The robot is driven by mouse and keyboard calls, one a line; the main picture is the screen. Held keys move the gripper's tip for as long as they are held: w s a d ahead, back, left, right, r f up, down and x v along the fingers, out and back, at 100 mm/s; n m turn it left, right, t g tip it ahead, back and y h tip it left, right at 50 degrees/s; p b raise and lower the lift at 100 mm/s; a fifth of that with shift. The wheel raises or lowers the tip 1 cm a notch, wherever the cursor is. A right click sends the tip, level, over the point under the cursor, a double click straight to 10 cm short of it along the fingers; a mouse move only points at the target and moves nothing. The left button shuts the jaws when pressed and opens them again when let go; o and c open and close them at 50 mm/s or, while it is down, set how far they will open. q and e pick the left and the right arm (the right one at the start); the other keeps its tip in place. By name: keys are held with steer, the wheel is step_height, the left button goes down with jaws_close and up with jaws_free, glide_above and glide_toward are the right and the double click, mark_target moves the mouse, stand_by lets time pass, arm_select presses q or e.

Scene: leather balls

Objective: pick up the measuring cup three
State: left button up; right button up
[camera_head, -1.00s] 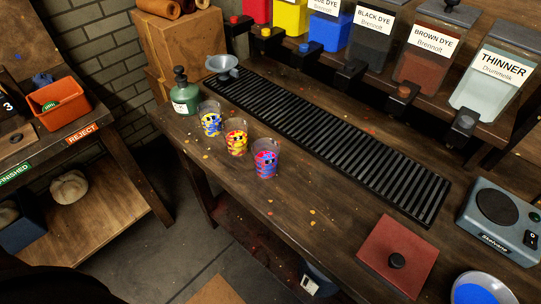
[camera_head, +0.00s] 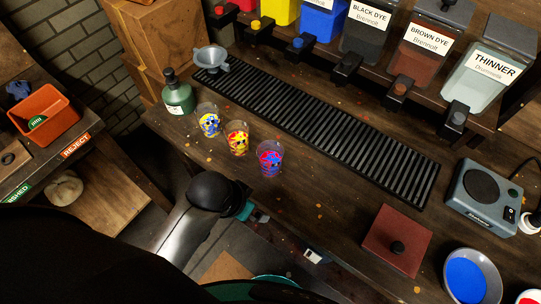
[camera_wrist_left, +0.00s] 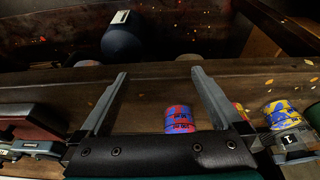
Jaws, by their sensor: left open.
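Three clear measuring cups stand in a slanting row on the workbench in the head view. One is patterned blue and yellow (camera_head: 208,121), the middle one red and yellow (camera_head: 237,139), and the nearest red and blue (camera_head: 270,159). My right gripper is not in view.
A green bottle (camera_head: 177,94) and grey funnel (camera_head: 211,60) stand beyond the cups. A black slatted tray (camera_head: 320,125) lies behind them under the dye dispensers. A red-brown lidded block (camera_head: 397,241), grey scale (camera_head: 483,196) and blue-filled bowl (camera_head: 469,274) are at right.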

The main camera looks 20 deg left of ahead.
arm_select(q)
steer(key=w+d+r+m+g+h, duration=0.1)
steer(key=w+d+r+m+h, duration=0.1)
steer(key=w+d+r+m, duration=0.65)
step_height(320, 180, up, 7)
steer(key=m+g+y+p, duration=0.1)
steer(key=m+g+y, duration=0.15)
steer(key=m, duration=0.25)
glide_above(270, 159)
steer(key=s+d, duration=0.1)
steer(key=s, duration=0.1)
steer(key=shift+m+y, duration=0.25)
steer(key=shift+y, duration=0.2)
steer(key=f, duration=0.5)
steer(key=f+b, duration=0.1)
steer(key=f, duration=0.9)
steer(key=shift+s+a+b, duration=0.1)
steer(key=shift+s+b, duration=0.15)
steer(key=shift+b, duration=0.1)
steer(key=c, duration=1.3)
steer(key=shift+c, duration=0.5)
steer(key=shift+r, duration=0.15)
